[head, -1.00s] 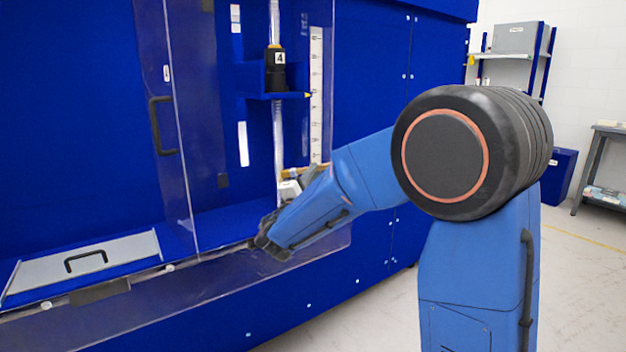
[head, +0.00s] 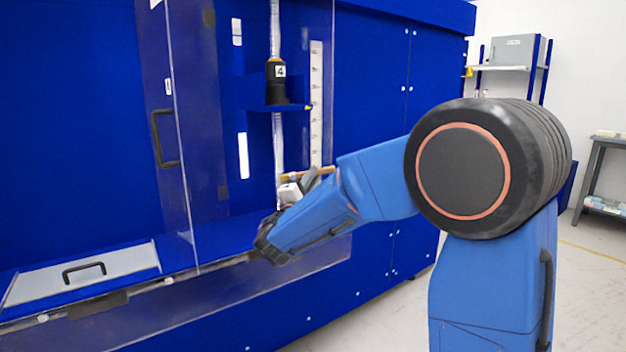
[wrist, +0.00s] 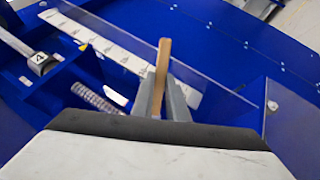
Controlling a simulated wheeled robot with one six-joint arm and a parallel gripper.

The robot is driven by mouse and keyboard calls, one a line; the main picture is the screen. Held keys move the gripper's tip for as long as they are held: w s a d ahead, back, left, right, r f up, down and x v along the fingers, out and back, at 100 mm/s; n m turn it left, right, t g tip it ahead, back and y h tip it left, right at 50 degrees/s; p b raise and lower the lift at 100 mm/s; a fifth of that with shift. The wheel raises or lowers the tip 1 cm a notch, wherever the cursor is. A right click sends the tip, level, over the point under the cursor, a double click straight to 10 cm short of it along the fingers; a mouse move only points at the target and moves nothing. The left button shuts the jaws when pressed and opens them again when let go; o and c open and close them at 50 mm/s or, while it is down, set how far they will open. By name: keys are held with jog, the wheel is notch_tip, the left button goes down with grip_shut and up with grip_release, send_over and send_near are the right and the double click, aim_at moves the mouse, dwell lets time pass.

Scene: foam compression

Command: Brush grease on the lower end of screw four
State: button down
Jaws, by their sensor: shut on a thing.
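Screw four (head: 279,150) is a silver vertical screw. It passes through a black and gold housing (head: 277,88) marked 4, on a blue shelf, and continues below it. In the wrist view the screw's threaded lower part (wrist: 97,97) shows left of my gripper, and the housing (wrist: 40,62) is at the upper left. My gripper (head: 310,182) is beside the screw's lower part, shut on a brush with a wooden handle (head: 323,170). In the wrist view the grey fingers (wrist: 164,92) pinch the handle (wrist: 163,60). The bristles are not clear, and I cannot tell whether they touch the screw.
A white scale strip (head: 316,100) stands right of the screw. A clear panel with a black handle (head: 165,138) is at the left. A clear panel edge (wrist: 215,85) crosses behind the handle in the wrist view. A grey lid (head: 85,272) lies lower left.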

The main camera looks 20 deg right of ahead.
aim_at(331, 170)
jog(key=shift+f, duration=5.1)
notch_tip(331, 170, up, 11)
jog(key=shift+f, duration=0.15)
jog(key=shift+s+d, duration=0.3)
jog(key=shift+s, duration=0.65)
jog(key=shift+s+d, duration=0.3)
jog(key=shift+s, duration=0.65)
jog(key=shift+s+d, duration=0.3)
jog(key=shift+s, duration=0.65)
jog(key=shift+s, duration=0.1)
jog(key=shift+s+d, duration=0.25)
jog(key=shift+s, duration=0.4)
jog(key=shift+s+d, duration=0.2)
jog(key=shift+s, duration=0.45)
